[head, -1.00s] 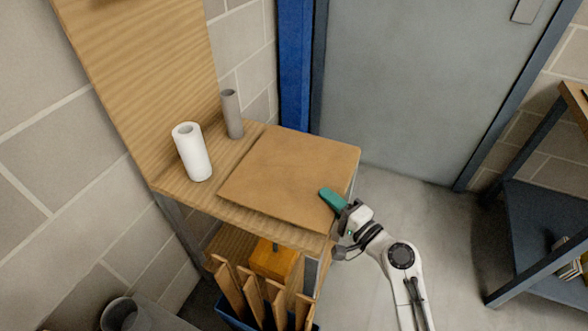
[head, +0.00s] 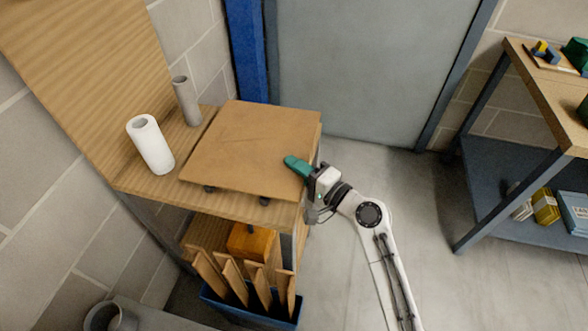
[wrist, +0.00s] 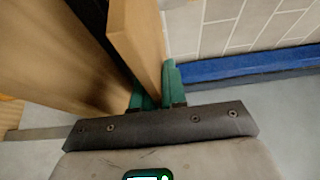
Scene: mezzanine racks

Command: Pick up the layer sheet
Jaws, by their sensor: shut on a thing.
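The layer sheet (head: 245,145) is a thin, flat, square brown board over the top of the wooden shelf unit. Small dark blocks show beneath its front edge, and a gap shows between it and the shelf top (head: 150,185). My gripper (head: 298,166), with green fingers, is shut on the sheet's right edge. In the wrist view the sheet (wrist: 138,40) runs edge-on between the green fingers (wrist: 154,95). The lower finger is hidden under the sheet in the head view.
A white roll (head: 151,146) and a grey tube (head: 186,101) stand left of the sheet. A blue bin (head: 250,316) with wooden slats is below. A workbench (head: 545,100) stands at the right. Open floor (head: 400,200) lies between, before a grey door (head: 360,65).

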